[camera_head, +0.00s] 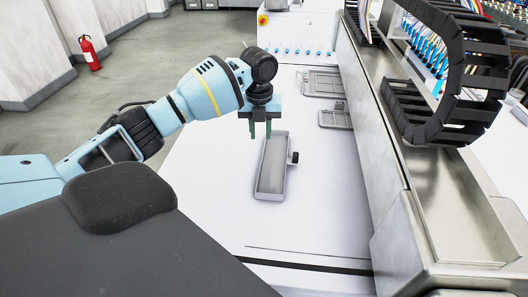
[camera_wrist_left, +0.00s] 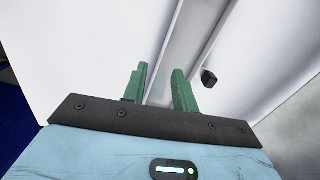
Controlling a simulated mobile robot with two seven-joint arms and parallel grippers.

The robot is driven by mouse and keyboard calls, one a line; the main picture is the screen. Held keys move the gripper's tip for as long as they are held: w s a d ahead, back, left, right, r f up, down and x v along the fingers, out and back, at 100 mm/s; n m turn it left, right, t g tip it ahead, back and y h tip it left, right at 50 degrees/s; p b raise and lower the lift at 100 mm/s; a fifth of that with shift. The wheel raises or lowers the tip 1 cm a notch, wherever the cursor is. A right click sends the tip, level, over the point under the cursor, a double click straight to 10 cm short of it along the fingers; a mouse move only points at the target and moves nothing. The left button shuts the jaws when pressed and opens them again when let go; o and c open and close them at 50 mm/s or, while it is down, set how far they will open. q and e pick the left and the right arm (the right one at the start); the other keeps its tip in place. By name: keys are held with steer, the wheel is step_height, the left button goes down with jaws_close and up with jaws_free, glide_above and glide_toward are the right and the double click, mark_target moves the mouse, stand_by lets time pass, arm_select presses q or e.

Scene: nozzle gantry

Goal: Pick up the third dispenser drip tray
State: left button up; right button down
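A long shallow grey tray (camera_head: 271,175) with a black knob (camera_head: 294,157) on its right side lies on the white table. Two flatter grey trays, one farther back (camera_head: 322,83) and one nearer (camera_head: 335,119), lie beyond it against the machine's side. My left gripper (camera_head: 260,136) points down at the far end of the nearest tray, its green fingers apart. In the left wrist view the open fingers (camera_wrist_left: 160,92) show with the tray (camera_wrist_left: 184,55) running away beyond them, and nothing is seen held. I cannot tell whether the fingertips touch the tray. My right gripper is not in view.
The white table (camera_head: 215,190) is clear to the left of the tray. A metal machine frame (camera_head: 375,150) with a black cable chain (camera_head: 410,110) rises along the right. A white box with blue fittings (camera_head: 300,35) stands at the back. A fire extinguisher (camera_head: 90,54) stands far left.

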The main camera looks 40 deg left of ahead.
mark_target(280, 159)
arm_select(q)
steer(key=shift+d+r+m, duration=0.3)
steer(key=shift+d+m, duration=0.1)
steer(key=shift+m, duration=0.1)
steer(key=f, duration=0.2)
steer(key=shift+s+d+f, duration=0.2)
steer(key=shift+f, duration=0.2)
steer(key=f, duration=0.4)
steer(key=shift+s, duration=0.3)
steer(key=shift+f, duration=0.6)
jaws_close()
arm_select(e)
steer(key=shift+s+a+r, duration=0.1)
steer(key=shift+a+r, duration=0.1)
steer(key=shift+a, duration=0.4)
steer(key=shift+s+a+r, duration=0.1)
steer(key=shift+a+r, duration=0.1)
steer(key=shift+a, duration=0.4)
arm_select(q)
steer(key=shift+r, duration=0.1)
